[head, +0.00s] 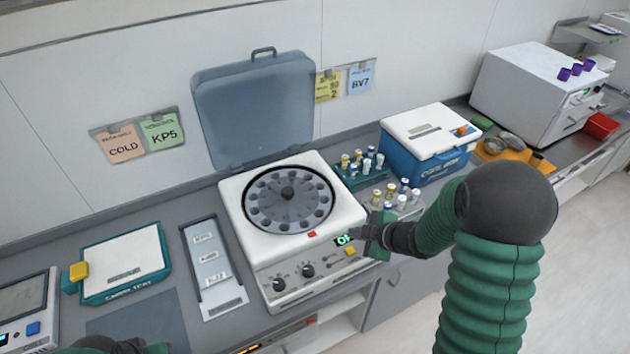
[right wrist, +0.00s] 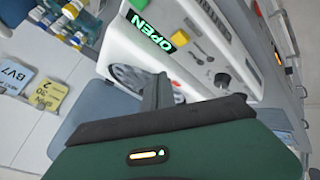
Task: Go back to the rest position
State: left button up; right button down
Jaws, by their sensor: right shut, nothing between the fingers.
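My right gripper (head: 378,240) is at the front right corner of the white centrifuge (head: 258,250), close to its front panel. It is shut and empty; I cannot tell whether it touches the panel. The centrifuge's blue-grey lid (head: 253,110) stands raised, and the round rotor (head: 289,200) shows inside. Its display reads OPEN in the right wrist view (right wrist: 151,33); in the head view the gripper partly covers it. A yellow button (head: 350,251) sits below the display. Part of my left arm (head: 110,345) shows at the bottom left edge, and its fingers cannot be made out.
Racks of capped vials (head: 362,172) stand right of the centrifuge, with a blue cooler box (head: 425,150) behind. A grey tray with labelled slots (head: 213,268) and a green-edged board (head: 122,265) lie to the left. Open floor (head: 590,260) is at the right.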

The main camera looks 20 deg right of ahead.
jog(key=shift+w, duration=0.1)
jog(key=shift+a+m+h+b, duration=0.1)
jog(key=shift+m+h+b, duration=0.45)
jog(key=shift+m, duration=0.25)
jog(key=s+a+f+m+g+h+b, duration=0.1)
jog(key=s+a+f+m+g+b, duration=0.1)
jog(key=s+a+m+g, duration=0.4)
jog(key=s+a+m+b, duration=0.1)
jog(key=s+a+m, duration=0.3)
jog(key=s, duration=0.5)
jog(key=shift+a+f+m, duration=0.15)
jog(key=shift+a+m, duration=0.15)
jog(key=shift+a, duration=0.4)
jog(key=shift+a+h, duration=0.1)
jog(key=shift+h, duration=0.15)
jog(key=shift+a, duration=0.25)
jog(key=shift+d, duration=0.25)
